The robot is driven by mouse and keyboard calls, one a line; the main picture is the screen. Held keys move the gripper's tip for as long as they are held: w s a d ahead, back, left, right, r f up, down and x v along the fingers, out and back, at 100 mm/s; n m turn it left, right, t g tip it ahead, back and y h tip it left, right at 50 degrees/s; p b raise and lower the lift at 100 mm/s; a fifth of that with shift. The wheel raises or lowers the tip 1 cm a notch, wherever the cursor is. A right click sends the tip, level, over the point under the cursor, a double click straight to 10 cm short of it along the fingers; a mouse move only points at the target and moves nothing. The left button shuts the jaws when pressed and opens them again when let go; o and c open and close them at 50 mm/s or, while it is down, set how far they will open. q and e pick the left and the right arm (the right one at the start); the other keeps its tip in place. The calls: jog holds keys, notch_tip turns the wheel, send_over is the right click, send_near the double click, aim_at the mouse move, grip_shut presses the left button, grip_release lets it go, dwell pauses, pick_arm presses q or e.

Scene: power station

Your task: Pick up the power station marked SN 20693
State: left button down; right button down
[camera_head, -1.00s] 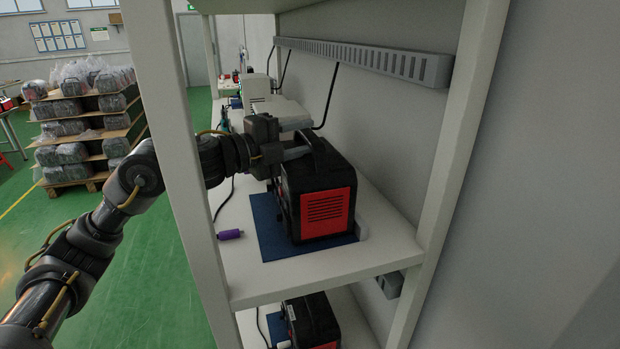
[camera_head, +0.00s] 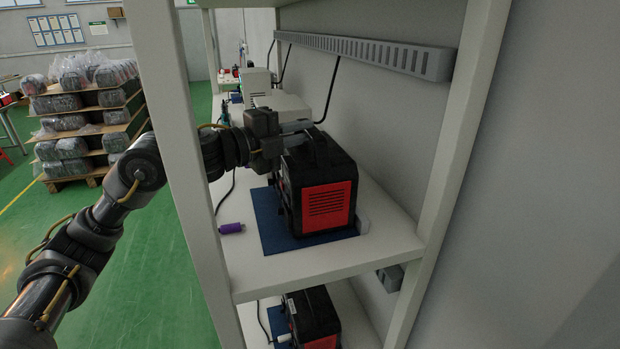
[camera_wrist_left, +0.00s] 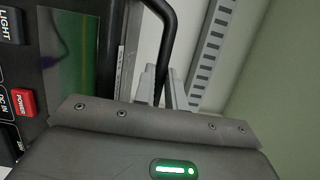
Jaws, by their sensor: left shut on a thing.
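A black power station with a red vented panel (camera_head: 327,205) sits upright on the blue mat (camera_head: 270,230) on the upper shelf. My left gripper (camera_head: 302,130) reaches in from the left and is shut on its black top handle. The left wrist view shows the fingers (camera_wrist_left: 163,88) around the handle (camera_wrist_left: 166,32). No serial number is readable. My right gripper is not in view.
A second power station (camera_head: 314,317) stands on the lower shelf. Shelf posts rise at left (camera_head: 180,150) and right (camera_head: 450,170). A purple-ended cable (camera_head: 231,228) lies left of the mat. A grey slotted rail (camera_head: 370,55) runs along the wall behind.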

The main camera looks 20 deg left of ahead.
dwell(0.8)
pick_arm(q)
jog(key=shift+r, duration=0.4)
jog(key=shift+w, duration=0.15)
